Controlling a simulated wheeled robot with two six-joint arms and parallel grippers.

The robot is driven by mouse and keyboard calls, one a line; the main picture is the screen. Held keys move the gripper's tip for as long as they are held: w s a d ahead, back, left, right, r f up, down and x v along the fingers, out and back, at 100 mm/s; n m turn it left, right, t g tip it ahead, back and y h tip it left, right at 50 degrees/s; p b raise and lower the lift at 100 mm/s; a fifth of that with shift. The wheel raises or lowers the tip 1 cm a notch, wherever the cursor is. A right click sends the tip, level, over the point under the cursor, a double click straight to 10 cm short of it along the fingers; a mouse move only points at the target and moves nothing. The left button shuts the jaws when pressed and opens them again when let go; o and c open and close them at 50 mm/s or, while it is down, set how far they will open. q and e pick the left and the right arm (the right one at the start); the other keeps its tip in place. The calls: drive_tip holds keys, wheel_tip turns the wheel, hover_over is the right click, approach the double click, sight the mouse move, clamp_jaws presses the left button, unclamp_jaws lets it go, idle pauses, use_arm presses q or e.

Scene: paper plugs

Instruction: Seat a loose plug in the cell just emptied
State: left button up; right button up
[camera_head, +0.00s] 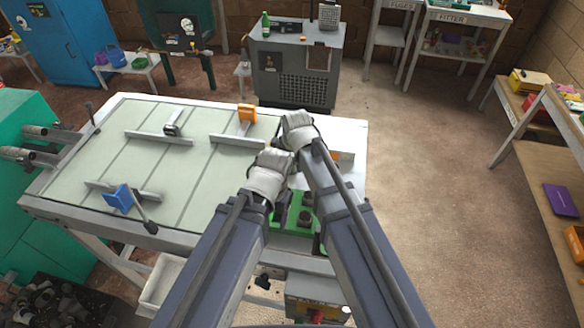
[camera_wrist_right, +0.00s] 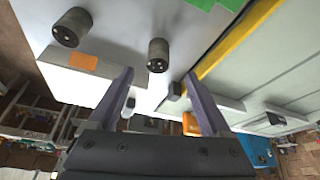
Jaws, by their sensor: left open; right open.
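My right gripper (camera_wrist_right: 159,76) is open in the right wrist view, with nothing between its two fingers. A dark grey cylindrical plug (camera_wrist_right: 157,55) with small holes in its end lies just past the fingertips. Another such plug (camera_wrist_right: 72,27) stands farther left. In the head view a green tray (camera_head: 281,220) holds dark round plugs (camera_head: 304,217) below the arms; much of it is hidden. My left gripper (camera_head: 272,160) is open over the table beside the tray, its fingertips mostly hidden. My right gripper (camera_head: 290,128) is just beyond it. I cannot make out an empty cell.
The pale worktable (camera_head: 90,150) carries metal rails, a blue block (camera_head: 119,198) and an orange block (camera_head: 247,113). A yellow strip (camera_wrist_right: 232,42) shows in the wrist view. Floor is clear right of the table.

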sight(291, 229)
use_arm(q)
drive_tip(key=shift+f+b, duration=2.85)
drive_tip(key=shift+f, duration=0.3)
use_arm(e)
drive_tip(key=shift+w+x, duration=0.1)
drive_tip(key=shift+x, duration=1.7)
drive_tip(key=shift+w+x, duration=0.15)
drive_tip(key=shift+x, duration=1.65)
drive_tip(key=shift+d+r, duration=0.15)
drive_tip(key=shift+r, duration=0.05)
clamp_jaws()
